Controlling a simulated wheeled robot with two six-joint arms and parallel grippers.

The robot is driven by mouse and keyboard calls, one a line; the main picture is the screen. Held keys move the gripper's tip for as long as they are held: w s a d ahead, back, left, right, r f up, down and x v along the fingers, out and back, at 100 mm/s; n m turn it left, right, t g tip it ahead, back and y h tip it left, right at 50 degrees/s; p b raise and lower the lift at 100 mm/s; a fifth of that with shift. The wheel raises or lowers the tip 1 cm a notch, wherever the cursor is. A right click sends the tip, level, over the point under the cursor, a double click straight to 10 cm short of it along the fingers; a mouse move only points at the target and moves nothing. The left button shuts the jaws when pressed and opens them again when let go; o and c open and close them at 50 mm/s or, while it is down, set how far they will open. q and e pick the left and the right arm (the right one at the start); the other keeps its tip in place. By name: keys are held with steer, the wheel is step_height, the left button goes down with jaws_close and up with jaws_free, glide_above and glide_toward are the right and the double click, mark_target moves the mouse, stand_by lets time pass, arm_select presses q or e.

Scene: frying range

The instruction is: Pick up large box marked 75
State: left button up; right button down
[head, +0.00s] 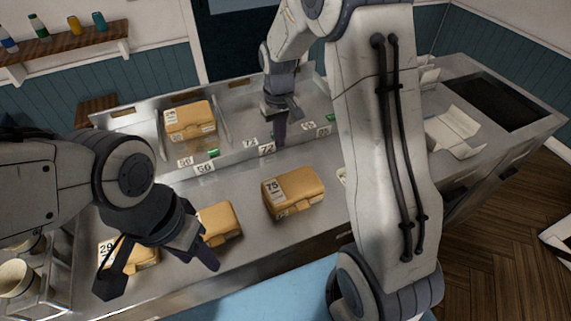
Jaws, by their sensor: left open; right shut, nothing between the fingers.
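The large box marked 75 (297,194) is a closed yellow-orange carton with a white label. It sits on the steel counter near the middle of the head view. My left gripper (158,284) is open, to the left of the 75 box, over two other yellow boxes. It partly hides them. My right gripper (280,138) is shut and empty. It points down behind the 75 box, close to the row of number tags, and is apart from the box.
A box marked 29 (113,252) and another yellow box (219,222) lie left of the 75 box. A further box (189,121) sits in a back compartment. Number tags (205,168) line the steel ledge. Cups (17,277) stand at far left. Papers (455,130) lie at right.

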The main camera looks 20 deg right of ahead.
steer(key=f+p, duration=0.1)
steer(key=f, duration=0.2)
steer(key=f+p, duration=0.1)
steer(key=f, duration=0.2)
steer(key=f+p, duration=0.1)
steer(key=f, duration=0.2)
steer(key=shift+s+f, duration=0.25)
steer(key=shift+s+r+p, duration=0.2)
steer(key=shift+s+p, duration=0.4)
steer(key=shift+s, duration=1)
steer(key=shift+s+f, duration=0.2)
steer(key=shift+s, duration=0.05)
steer(key=shift+d, duration=0.1)
